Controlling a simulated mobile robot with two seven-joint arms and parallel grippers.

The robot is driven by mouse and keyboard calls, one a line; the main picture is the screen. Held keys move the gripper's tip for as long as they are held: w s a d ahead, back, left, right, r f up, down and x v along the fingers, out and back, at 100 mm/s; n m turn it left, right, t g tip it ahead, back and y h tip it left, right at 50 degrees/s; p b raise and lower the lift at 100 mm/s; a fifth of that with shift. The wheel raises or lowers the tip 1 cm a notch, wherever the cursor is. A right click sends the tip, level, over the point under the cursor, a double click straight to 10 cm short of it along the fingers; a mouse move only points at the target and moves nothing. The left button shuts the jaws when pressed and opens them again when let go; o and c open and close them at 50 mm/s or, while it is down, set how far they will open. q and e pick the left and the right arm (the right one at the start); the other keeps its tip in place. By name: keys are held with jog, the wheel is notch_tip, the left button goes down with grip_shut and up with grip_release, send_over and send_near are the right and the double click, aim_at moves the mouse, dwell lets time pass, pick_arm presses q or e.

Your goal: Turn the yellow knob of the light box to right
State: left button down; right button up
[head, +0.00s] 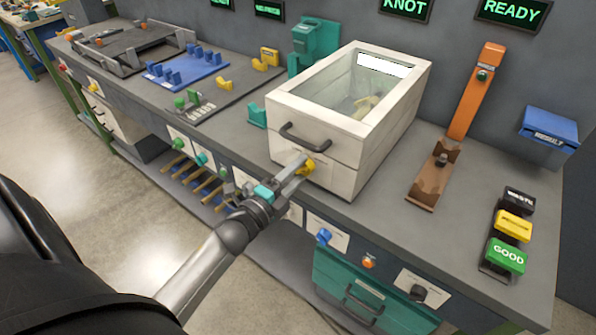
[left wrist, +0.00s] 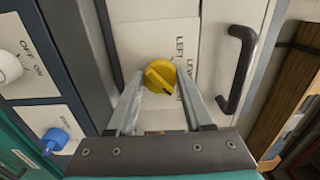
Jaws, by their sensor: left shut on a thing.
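The light box (head: 345,160) is a white box with a clear lid and a dark handle, standing on the workbench. My right gripper is not in view.
A dark handle (left wrist: 237,70) stands out beside the knob. A blue knob (head: 323,237) and an orange button (head: 368,262) are on the bench front below. An orange stand (head: 470,100) and push buttons marked GOOD (head: 505,256) and WASTE (head: 519,197) stand to the right.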

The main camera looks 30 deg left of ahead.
pick_arm(q)
jog(key=shift+c, duration=1.5)
grip_release()
jog(key=s+a, duration=0.1)
jog(key=s, duration=1.4)
jog(key=s+d+f+n+g+y, duration=0.1)
jog(key=s+f+n+g, duration=0.15)
jog(key=f, duration=0.65)
jog(key=s+d+f+n+g, duration=0.15)
jog(key=f+n, duration=0.25)
jog(key=f, duration=0.4)
jog(key=s+d+f+n+g+y, duration=0.1)
jog(key=s+f+n+g, duration=0.2)
jog(key=f, duration=0.6)
jog(key=s+d+f+n+g, duration=0.3)
jog(key=s+f+g, duration=0.2)
jog(key=s+f, duration=0.3)
jog(key=s+d+f+n+g+b, duration=0.1)
jog(key=s+d+f+n+g, duration=0.2)
jog(key=s+f+g, duration=0.2)
jog(key=s+f, duration=0.3)
jog(key=s, duration=0.3)
jog(key=shift+s+d+f+n+h, duration=0.15)
jog(key=shift+d+f+n+h, duration=0.05)
jog(key=shift+f+n+h, duration=0.2)
